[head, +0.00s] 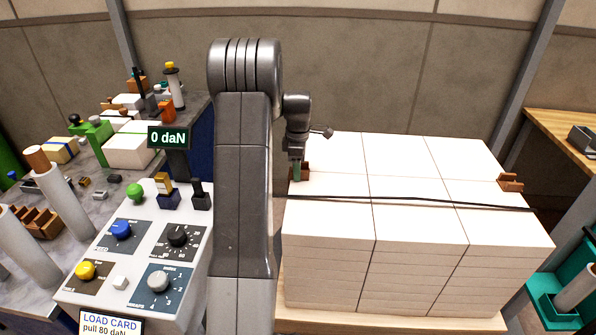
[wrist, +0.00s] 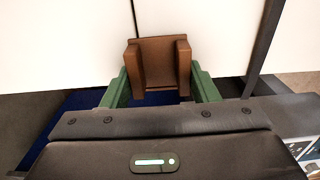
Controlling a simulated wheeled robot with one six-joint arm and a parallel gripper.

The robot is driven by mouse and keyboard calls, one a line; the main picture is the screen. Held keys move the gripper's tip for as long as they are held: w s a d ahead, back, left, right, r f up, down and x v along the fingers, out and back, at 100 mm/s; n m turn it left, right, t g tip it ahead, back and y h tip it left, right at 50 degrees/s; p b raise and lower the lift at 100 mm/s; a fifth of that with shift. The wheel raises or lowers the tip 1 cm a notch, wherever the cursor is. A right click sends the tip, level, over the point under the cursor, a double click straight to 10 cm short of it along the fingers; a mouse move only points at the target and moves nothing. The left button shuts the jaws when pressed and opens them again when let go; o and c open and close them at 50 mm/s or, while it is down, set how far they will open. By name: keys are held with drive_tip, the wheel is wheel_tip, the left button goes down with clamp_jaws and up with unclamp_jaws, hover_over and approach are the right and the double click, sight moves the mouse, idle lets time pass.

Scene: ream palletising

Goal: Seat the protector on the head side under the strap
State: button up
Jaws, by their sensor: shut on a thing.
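My gripper (head: 297,172) has green fingers and is shut on a brown corner protector (wrist: 158,62). The held protector is at the left edge of the white ream stack (head: 400,160), behind the strap. In the wrist view the strap (wrist: 264,40) runs to the right of the protector with a gap between them. The black strap (head: 420,202) crosses the stack top from left to right in the head view and looks slightly loose. A second brown protector (head: 510,182) sits on the right edge of the stack, just behind the strap. Contact between held protector and stack is unclear.
A control console (head: 140,250) with knobs and buttons stands left of my arm. Its display (head: 168,137) reads 0 daN; a load card (head: 110,323) reads pull 80 daN. A cluttered grey bench is at far left. The stack rests on a wooden pallet (head: 400,322).

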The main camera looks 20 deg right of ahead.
wheel_tip(320, 180, up, 10)
drive_tip(key=b, duration=0.4)
hover_over(294, 198)
wheel_tip(294, 198, down, 6)
drive_tip(key=shift+f+b, duration=1.15)
drive_tip(key=shift+f, duration=0.7)
drive_tip(key=o, duration=1.1)
drive_tip(key=shift+r, duration=0.1)
wheel_tip(294, 198, up, 14)
drive_tip(key=shift+f, duration=0.2)
